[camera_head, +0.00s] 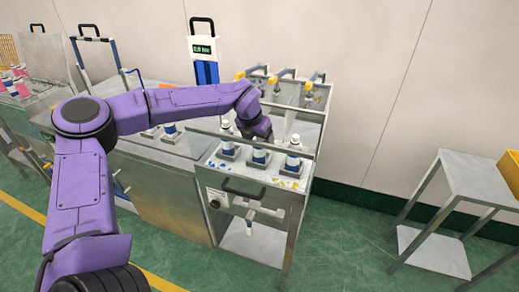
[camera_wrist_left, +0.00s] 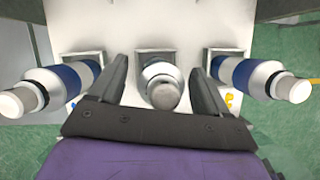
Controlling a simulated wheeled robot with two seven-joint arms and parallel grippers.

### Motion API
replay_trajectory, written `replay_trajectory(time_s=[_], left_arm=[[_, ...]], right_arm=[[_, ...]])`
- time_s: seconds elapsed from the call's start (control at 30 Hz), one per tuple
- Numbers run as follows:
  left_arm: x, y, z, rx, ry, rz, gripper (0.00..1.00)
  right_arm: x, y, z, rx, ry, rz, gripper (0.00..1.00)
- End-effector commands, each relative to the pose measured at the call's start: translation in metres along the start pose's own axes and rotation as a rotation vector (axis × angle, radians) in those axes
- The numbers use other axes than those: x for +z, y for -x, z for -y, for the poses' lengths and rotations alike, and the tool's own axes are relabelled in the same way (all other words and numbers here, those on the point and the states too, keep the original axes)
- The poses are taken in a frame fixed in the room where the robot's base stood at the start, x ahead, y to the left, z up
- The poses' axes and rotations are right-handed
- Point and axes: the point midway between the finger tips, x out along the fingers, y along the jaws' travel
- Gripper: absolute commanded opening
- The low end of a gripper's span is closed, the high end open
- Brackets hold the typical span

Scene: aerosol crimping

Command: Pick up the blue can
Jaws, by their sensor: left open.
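Three white cans with blue bands stand in square holders on the metal bench: a left can (camera_head: 228,147), a middle can (camera_head: 260,155) and a right can (camera_head: 293,160). In the left wrist view the outer cans (camera_wrist_left: 60,80) (camera_wrist_left: 258,76) show clear blue bands. The middle can (camera_wrist_left: 160,84) is seen nearly from above, with little blue showing. My left gripper (camera_head: 260,138) is open above and behind the middle can in the head view. In the wrist view its two fingers (camera_wrist_left: 157,72) stand on either side of the middle can, with gaps visible. My right gripper is out of view.
The bench (camera_head: 250,184) has a black front handle and small yellow and blue bits on top. Levered fixtures (camera_head: 285,88) stand behind it. A metal side table (camera_head: 475,178) with a yellow bin (camera_head: 512,172) stands at right, with open green floor between.

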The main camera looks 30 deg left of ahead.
Motion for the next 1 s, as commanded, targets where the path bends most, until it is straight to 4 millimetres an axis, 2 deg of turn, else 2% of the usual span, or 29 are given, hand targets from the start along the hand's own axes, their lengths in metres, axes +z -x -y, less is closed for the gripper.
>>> replay_trajectory(time_s=[0.23, 0.27, 0.4, 0.5, 0.8, 0.93, 1.0], left_arm=[[0.001, -0.007, 0.001, -0.002, -0.003, 0.001, 0.77], [0.001, -0.007, 0.001, -0.002, -0.003, 0.001, 0.74], [0.000, -0.006, 0.001, -0.002, -0.003, 0.001, 0.28], [0.000, -0.006, 0.001, -0.002, -0.003, 0.001, 0.00], [0.003, -0.002, 0.001, -0.002, -0.003, 0.003, 0.00], [0.009, 0.013, 0.001, -0.001, -0.002, 0.006, 0.00], [0.015, 0.027, 0.001, -0.002, -0.002, 0.007, 0.00]], right_arm=[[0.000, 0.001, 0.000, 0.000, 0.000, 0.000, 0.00], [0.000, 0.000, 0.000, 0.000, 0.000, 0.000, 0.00], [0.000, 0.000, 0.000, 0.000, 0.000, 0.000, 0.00], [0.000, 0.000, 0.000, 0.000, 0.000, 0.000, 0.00], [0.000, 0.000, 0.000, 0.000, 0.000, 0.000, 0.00], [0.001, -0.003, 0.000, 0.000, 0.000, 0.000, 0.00], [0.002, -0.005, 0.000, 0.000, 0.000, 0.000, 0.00]])
